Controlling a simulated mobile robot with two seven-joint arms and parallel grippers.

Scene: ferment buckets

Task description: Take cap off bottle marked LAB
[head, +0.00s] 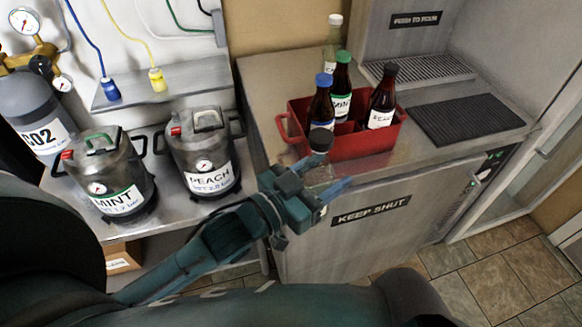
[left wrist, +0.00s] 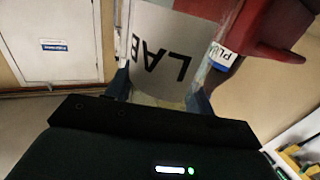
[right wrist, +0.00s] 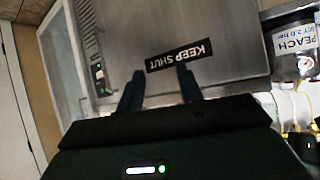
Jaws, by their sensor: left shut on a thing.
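In the left wrist view the white label reading LAB (left wrist: 165,60) fills the space between the fingers; the cap is out of that view. My right gripper (right wrist: 160,82) shows in the right wrist view, open and empty, facing the cabinet front. I cannot make it out in the head view.
A red carrier (head: 349,142) with several dark bottles stands on the steel counter (head: 265,82). A pale bottle (head: 333,40) stands behind it. A black mat (head: 465,118) lies to the right. The MINT keg (head: 105,175) and PEACH keg (head: 203,150) stand at left.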

